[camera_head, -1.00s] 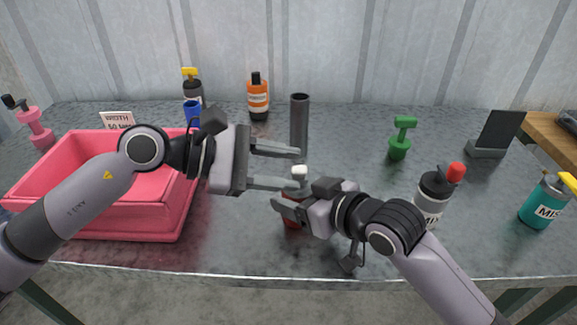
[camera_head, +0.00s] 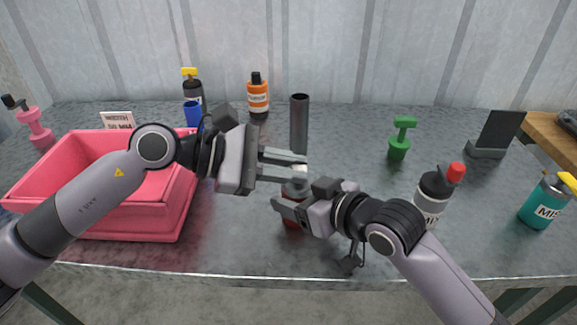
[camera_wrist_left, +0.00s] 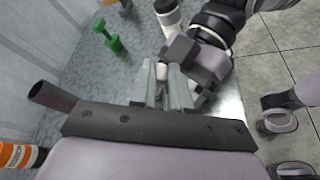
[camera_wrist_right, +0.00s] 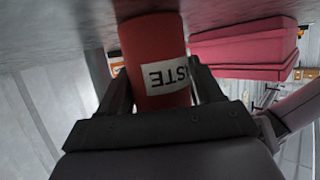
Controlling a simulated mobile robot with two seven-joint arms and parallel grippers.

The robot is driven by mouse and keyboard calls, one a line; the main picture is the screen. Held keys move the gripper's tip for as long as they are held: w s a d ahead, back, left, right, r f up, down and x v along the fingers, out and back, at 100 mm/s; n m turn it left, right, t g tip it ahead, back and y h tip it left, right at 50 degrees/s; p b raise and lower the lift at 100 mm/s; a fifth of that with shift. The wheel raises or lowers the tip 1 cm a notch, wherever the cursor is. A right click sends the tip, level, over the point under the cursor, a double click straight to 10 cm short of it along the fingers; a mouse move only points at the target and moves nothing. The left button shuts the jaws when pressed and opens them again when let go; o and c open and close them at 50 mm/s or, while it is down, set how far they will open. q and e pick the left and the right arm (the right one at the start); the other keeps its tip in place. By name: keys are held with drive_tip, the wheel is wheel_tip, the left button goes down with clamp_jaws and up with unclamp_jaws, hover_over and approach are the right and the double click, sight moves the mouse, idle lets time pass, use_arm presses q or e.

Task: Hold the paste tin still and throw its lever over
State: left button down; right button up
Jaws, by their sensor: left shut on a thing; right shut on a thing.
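The red paste tin (camera_head: 292,221) stands near the table's front edge, mostly hidden by my grippers in the head view. In the right wrist view the tin (camera_wrist_right: 152,45) shows a white label reading part of "PASTE". My right gripper (camera_head: 284,206) is shut around the tin's body, one finger on each side. My left gripper (camera_head: 303,170) is shut just above the tin, on its pale-tipped lever (camera_head: 300,169). In the left wrist view the pale lever tip (camera_wrist_left: 161,72) shows between the fingers. The lever's exact angle is hidden.
A pink bin (camera_head: 118,222) stands at the left. A dark upright pipe (camera_head: 299,122) stands just behind the grippers.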

use_arm(q)
drive_tip(key=shift+w+r+n+g, duration=0.3)
drive_tip(key=shift+w+n+g, duration=0.55)
drive_tip(key=shift+n, duration=0.35)
drive_tip(key=shift+w+n+g, duration=0.45)
drive_tip(key=shift+n+g, duration=0.3)
drive_tip(key=shift+n, duration=0.15)
drive_tip(key=shift+w+f+n+g, duration=0.1)
drive_tip(key=shift+w+n+g, duration=0.6)
drive_tip(key=shift+n, duration=0.5)
drive_tip(key=shift+w+f+n+g, duration=0.25)
drive_tip(key=shift+w+n+g, duration=0.15)
drive_tip(key=shift+n+g, duration=0.4)
drive_tip(key=c, duration=1.1)
unclamp_jaws()
